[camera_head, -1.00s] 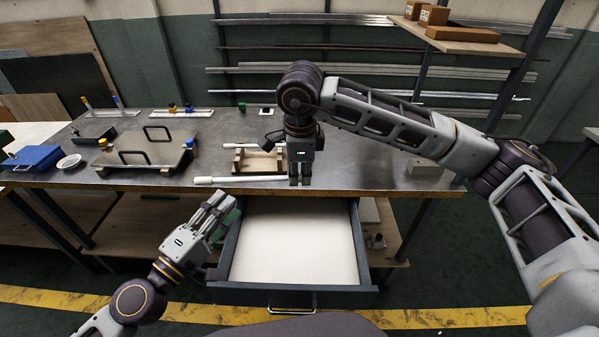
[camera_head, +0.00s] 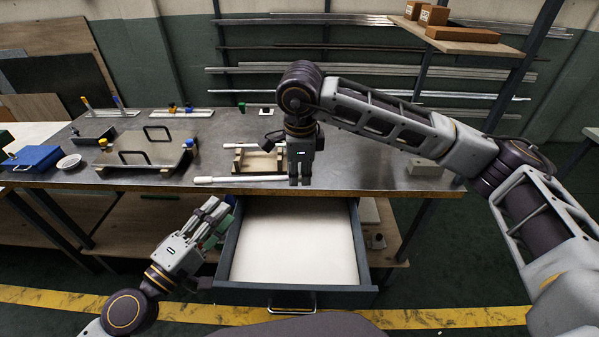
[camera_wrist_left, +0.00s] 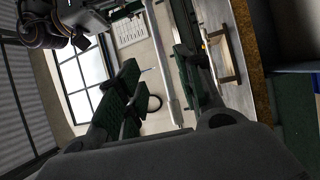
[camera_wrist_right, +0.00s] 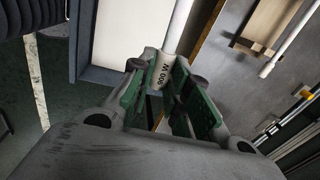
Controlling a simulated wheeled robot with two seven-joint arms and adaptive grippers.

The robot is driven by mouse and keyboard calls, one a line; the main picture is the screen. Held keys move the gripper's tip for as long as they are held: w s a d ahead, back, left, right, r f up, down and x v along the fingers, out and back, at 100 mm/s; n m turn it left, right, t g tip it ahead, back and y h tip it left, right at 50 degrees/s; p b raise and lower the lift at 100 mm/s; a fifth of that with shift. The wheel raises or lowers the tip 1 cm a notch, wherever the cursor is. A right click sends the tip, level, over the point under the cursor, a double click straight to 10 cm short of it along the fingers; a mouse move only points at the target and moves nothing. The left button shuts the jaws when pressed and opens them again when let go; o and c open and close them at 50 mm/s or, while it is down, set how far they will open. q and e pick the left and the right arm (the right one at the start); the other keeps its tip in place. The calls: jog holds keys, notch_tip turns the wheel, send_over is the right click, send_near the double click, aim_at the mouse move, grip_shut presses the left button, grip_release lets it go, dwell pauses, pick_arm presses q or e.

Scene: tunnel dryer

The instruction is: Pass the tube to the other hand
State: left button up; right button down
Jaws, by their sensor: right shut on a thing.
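A white tube (camera_head: 240,179) is held level above the front edge of the bench, pointing left in the head view. My right gripper (camera_head: 300,180) is shut on its right end; the right wrist view shows the tube's end, marked "900 W" (camera_wrist_right: 160,70), between the green finger pads. My left gripper (camera_head: 217,212) is open and empty, below and in front of the tube's left part. In the left wrist view the tube (camera_wrist_left: 165,60) runs through the gap between the spread fingers, seemingly beyond them and not touching.
An open drawer (camera_head: 290,245) with a white bottom juts out below the right gripper. A wooden stand (camera_head: 252,162) with another white tube (camera_wrist_right: 292,38) is behind the held tube. A metal plate with handles (camera_head: 145,150) and a blue box (camera_head: 33,158) lie at left.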

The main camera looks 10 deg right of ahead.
pick_arm(q)
jog(key=w+a+f+m+g+y, duration=0.15)
jog(key=a+f, duration=0.35)
jog(key=f, duration=0.6)
jog(key=w+a+f+m+y, duration=0.1)
jog(key=w+a+f+y, duration=0.3)
jog(key=f, duration=0.6)
jog(key=w+a+f+m+y, duration=0.1)
jog(key=a+f+y, duration=0.1)
jog(key=a+f, duration=0.65)
jog(key=s+a+f+m+g+y, duration=0.1)
jog(key=s+a+f+g+y, duration=0.15)
jog(key=f, duration=1.25)
jog(key=s+a+f+m+g+y, duration=0.1)
jog(key=s+f+m+g, duration=0.1)
jog(key=s+f, duration=0.7)
jog(key=s+a+f+m+g+y, duration=0.1)
jog(key=s+a+f+g, duration=0.1)
jog(key=s+f, duration=0.6)
jog(key=s+d+f+m+g, duration=0.1)
jog(key=s+f+m+g, duration=0.1)
jog(key=s+f, duration=0.4)
jog(key=s+d+f+m+g+y, duration=0.1)
jog(key=s+f+m+g, duration=0.1)
jog(key=s+f, duration=0.5)
jog(key=s+g, duration=0.1)
jog(key=s, duration=0.4)
jog(key=shift+d+f, duration=0.15)
jog(key=shift+d, duration=0.1)
jog(key=shift+s, duration=0.1)
